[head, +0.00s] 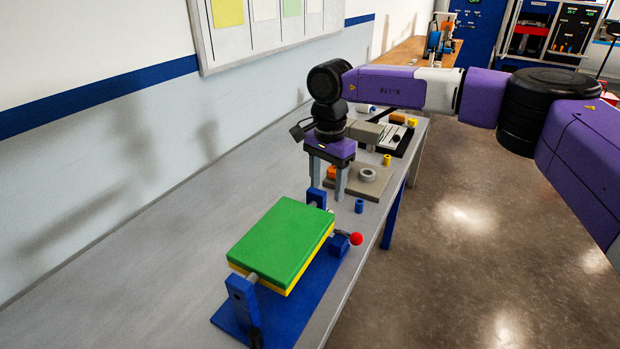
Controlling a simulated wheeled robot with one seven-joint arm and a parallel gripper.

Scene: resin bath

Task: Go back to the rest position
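My gripper (328,190) hangs from my purple arm, pointing down above the workbench. Its two grey fingers are spread apart, and I see nothing held between them. It is near the far end of a blue fixture (296,309) that carries a green and yellow block (283,240). From this angle I cannot tell whether the fingertips touch anything below.
A tan board with a grey ring (367,174) lies just beyond the gripper. A small blue cylinder (359,206) and a yellow one (387,160) stand nearby. The fixture's red knob (356,239) sticks out to the right. The bench's left side is clear.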

